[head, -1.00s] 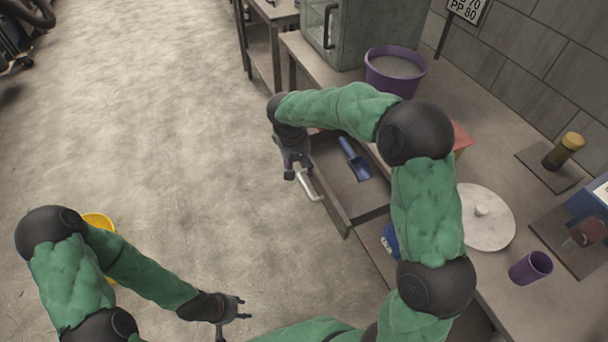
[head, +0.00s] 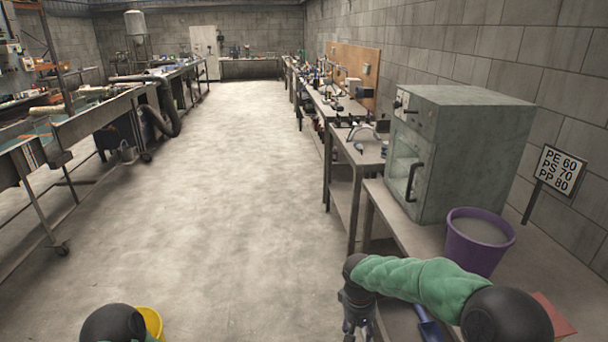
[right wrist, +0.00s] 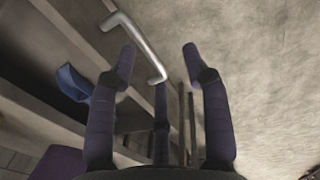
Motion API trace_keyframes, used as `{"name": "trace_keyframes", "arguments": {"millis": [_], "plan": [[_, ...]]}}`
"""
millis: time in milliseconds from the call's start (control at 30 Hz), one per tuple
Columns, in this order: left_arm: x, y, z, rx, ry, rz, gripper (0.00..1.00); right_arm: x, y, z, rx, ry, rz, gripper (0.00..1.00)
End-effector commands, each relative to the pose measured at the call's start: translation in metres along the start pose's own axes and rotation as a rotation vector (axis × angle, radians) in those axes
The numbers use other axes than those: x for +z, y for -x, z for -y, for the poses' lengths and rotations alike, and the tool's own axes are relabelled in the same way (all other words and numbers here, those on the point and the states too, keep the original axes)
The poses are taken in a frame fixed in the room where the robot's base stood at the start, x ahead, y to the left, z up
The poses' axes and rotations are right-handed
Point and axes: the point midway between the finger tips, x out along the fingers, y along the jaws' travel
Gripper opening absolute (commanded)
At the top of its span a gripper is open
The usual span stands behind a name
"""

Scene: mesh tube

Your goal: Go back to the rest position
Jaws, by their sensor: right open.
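My right gripper (right wrist: 160,62) is open and empty in the right wrist view. A metal drawer handle (right wrist: 138,45) shows just beyond and between its fingers, and I cannot tell whether they touch it. In the head view my right gripper (head: 358,325) points down at the lower edge, left of the bench, its tips cut off by the frame. The blue scoop (head: 431,330) lies right of it, partly cut off, and it also shows in the right wrist view (right wrist: 74,82). My left gripper is out of view; only part of my left arm shows at the bottom left.
A purple bucket (head: 478,242) stands on the bench beside a grey oven (head: 465,150). A sign (head: 557,171) is at the right. A yellow bucket (head: 153,322) is on the floor behind my left arm. The aisle floor (head: 215,190) is clear.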

Motion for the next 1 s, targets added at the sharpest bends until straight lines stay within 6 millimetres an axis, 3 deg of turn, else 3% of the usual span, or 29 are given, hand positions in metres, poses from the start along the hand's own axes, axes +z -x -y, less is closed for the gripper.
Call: {"name": "trace_keyframes", "arguments": {"millis": [33,200,400,533,700,833,1000], "plan": [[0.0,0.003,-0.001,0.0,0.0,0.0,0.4,0.011,-0.026,0.012,-0.047,0.013,0.021,0.49],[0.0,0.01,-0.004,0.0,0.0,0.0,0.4,0.051,-0.104,0.057,-0.229,0.008,0.033,0.49],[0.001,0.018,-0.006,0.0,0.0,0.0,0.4,0.113,-0.169,0.099,-0.392,-0.082,0.026,0.49],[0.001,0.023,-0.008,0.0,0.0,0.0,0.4,0.158,-0.196,0.116,-0.447,-0.17,0.014,0.49],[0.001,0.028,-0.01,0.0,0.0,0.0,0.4,0.205,-0.213,0.123,-0.458,-0.269,-0.003,0.49],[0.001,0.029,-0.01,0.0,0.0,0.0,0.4,0.226,-0.218,0.123,-0.447,-0.311,-0.011,0.49],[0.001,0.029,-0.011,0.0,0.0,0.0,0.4,0.233,-0.219,0.123,-0.441,-0.325,-0.018,0.49]]}}
